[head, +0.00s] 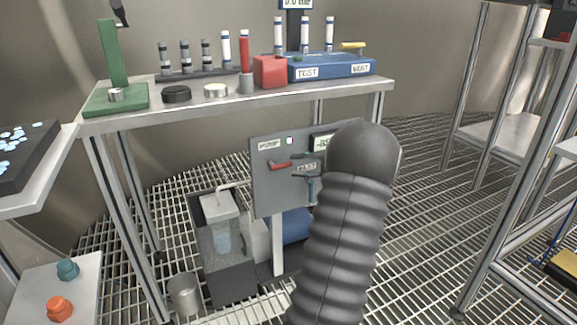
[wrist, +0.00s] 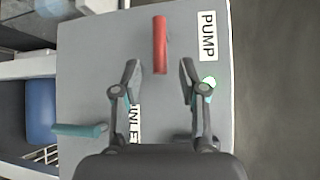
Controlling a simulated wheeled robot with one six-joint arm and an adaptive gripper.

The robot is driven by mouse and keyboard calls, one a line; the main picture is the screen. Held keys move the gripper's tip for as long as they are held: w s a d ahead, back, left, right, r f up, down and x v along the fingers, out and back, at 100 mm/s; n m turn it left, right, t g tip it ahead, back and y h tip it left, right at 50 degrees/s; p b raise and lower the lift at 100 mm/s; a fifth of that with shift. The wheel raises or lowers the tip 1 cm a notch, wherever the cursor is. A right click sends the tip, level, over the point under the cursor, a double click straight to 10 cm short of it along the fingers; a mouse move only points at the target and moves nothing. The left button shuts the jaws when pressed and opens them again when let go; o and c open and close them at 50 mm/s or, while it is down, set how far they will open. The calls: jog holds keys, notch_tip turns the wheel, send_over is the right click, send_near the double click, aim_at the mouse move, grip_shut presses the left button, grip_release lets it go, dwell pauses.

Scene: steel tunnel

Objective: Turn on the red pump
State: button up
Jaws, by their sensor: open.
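The grey control panel (head: 265,190) stands under the bench and carries a PUMP label (head: 269,145). A red handle (head: 281,164) sticks out of it, and a teal handle (head: 311,190) sits lower right. In the wrist view the panel appears turned sideways. There the red handle (wrist: 160,45) points up the picture, and the teal handle (wrist: 80,130) is at lower left. My gripper (wrist: 159,73) is open, its fingertips on either side of the red handle's near end.
A small pale light (head: 289,140) shows on the panel; it looks whitish-green in the wrist view (wrist: 208,82). The bench top (head: 230,98) overhangs the panel. A clear tank (head: 222,240) and a metal cup (head: 184,294) stand left of it. Open grating floor lies to the right.

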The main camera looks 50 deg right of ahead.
jog(key=v, duration=0.7)
jog(key=shift+s, duration=0.25)
jog(key=w+a+r+n+g+y+p, duration=0.1)
jog(key=w+a+r+n+g, duration=0.2)
jog(key=a, duration=0.7)
jog(key=w+a+r+n+g+p, duration=0.1)
jog(key=w+a+g, duration=0.3)
jog(key=a, duration=0.6)
jog(key=w+a+r+n+g+y+p, duration=0.1)
jog(key=w+a+r+n+g+p, duration=0.3)
jog(key=a, duration=0.6)
jog(key=s+a+n+h+p, duration=0.1)
jog(key=s+a+n+h, duration=0.1)
jog(key=s+a, duration=0.3)
jog(key=s+a+n+h+p, duration=0.1)
jog(key=s+a+n+h, duration=0.1)
jog(key=a, duration=0.9)
jog(key=s+a+r+n+t+h, duration=0.1)
jog(key=s+a+n+h, duration=0.1)
jog(key=s+a+n, duration=0.2)
jog(key=s+a, duration=0.3)
jog(key=a, duration=0.1)
jog(key=shift+s+p, duration=0.3)
jog(key=shift+p, duration=0.1)
